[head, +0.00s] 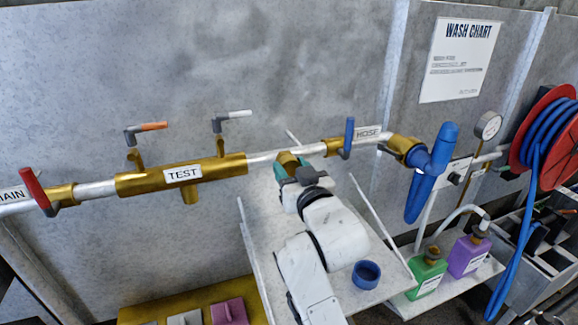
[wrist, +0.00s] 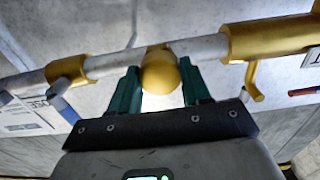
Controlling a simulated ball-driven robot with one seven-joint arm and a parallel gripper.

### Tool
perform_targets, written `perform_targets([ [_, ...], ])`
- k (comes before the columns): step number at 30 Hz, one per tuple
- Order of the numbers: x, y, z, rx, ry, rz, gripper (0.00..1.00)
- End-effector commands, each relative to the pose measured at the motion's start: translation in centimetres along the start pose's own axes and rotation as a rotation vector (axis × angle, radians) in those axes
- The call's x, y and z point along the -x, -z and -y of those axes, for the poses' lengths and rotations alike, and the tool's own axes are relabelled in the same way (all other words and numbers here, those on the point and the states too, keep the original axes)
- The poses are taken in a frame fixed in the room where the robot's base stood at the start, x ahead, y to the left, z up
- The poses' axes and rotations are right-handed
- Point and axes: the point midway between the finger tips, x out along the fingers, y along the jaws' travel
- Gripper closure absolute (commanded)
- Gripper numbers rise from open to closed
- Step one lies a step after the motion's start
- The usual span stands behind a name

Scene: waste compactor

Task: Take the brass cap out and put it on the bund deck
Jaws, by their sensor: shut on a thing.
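The brass cap (wrist: 160,72) is a rounded yellow piece on the pale pipe, between my green fingers in the wrist view. In the head view the cap (head: 287,158) shows just beyond my gripper, on the pipe between the TEST and HOSE labels. My gripper (wrist: 160,84) is shut on the cap, which is still at the pipe. In the head view my gripper (head: 298,174) is partly hidden by my wrist. A pale grey deck (head: 350,225) with a raised rim lies below the pipe; I cannot tell for sure that it is the bund deck.
A blue ring-shaped cup (head: 366,274) stands on the pale deck, right of my arm. A red valve lever (head: 36,188) and a blue one (head: 348,136) stick out from the pipe. Green (head: 427,276) and purple (head: 468,255) bottles stand at right. A yellow-edged tray (head: 190,300) is lower left.

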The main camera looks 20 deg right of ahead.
Motion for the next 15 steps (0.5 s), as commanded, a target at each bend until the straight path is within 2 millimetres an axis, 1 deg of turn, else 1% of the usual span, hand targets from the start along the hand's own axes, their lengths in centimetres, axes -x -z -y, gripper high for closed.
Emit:
perform_targets([
  [1, 0.0, 0.0, -0.04, 0.0, -0.001, 0.0, 0.74],
  [6, 0.0, 0.01, -0.06, 0.003, -0.001, 0.0, 0.9],
  [8, 0.0, 0.09, -0.08, 0.024, -0.001, 0.001, 0.9],
  [10, 0.02, 0.23, -0.15, 0.083, -0.003, 0.001, 0.9],
  [15, 0.01, 0.28, -0.18, 0.294, -0.002, 0.003, 0.9],
])
